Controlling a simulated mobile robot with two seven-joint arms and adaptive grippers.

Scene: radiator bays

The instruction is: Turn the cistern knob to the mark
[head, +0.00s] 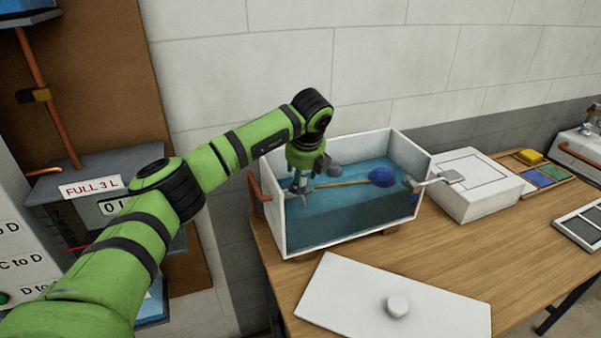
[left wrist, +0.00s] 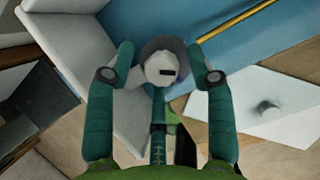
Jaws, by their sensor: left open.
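The cistern (head: 278,215) is an open white box of blue water on the wooden bench. My left gripper (head: 303,184) points down into its left end; its jaws are open. In the left wrist view a pale round knob (left wrist: 160,70) with a short dark mark lies between the two fingers (left wrist: 160,55), with a gap on each side. A darker grey round part shows behind the knob. In the head view the gripper mostly hides the knob. I cannot make out the target mark. My right gripper is not in view.
A blue float (head: 382,176) on a yellow rod (head: 345,183) is in the cistern. A white lid (head: 350,290) with a round handle lies in front. A white box (head: 470,200) stands at right. A copper pipe (head: 258,190) meets the cistern's left wall.

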